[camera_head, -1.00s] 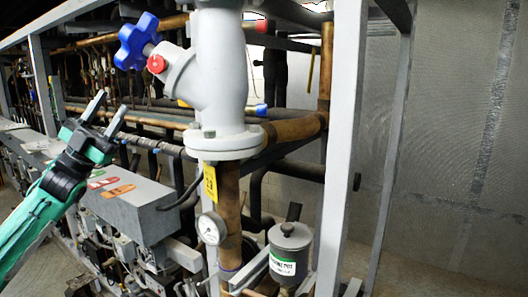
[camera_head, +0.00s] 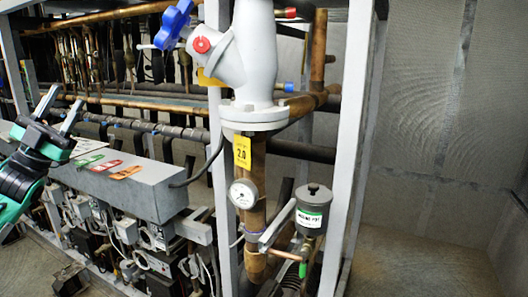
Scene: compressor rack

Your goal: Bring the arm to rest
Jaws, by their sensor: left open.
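My left arm, green and black, comes in from the left edge. My left gripper (camera_head: 66,95) is open, its two grey fingers pointing up and apart with nothing between them. It shows in front of the rack's pipes, to the left of the white valve body (camera_head: 255,65) and its blue handwheel (camera_head: 174,22). It looks apart from the valve. My right gripper is out of view.
A grey box (camera_head: 150,190) with coloured tags lies just right of my left arm. A gauge (camera_head: 243,194), a yellow tag (camera_head: 242,152), a grey pot (camera_head: 313,208) and a rack post (camera_head: 350,140) stand further right. Bare floor (camera_head: 420,265) shows at the lower right.

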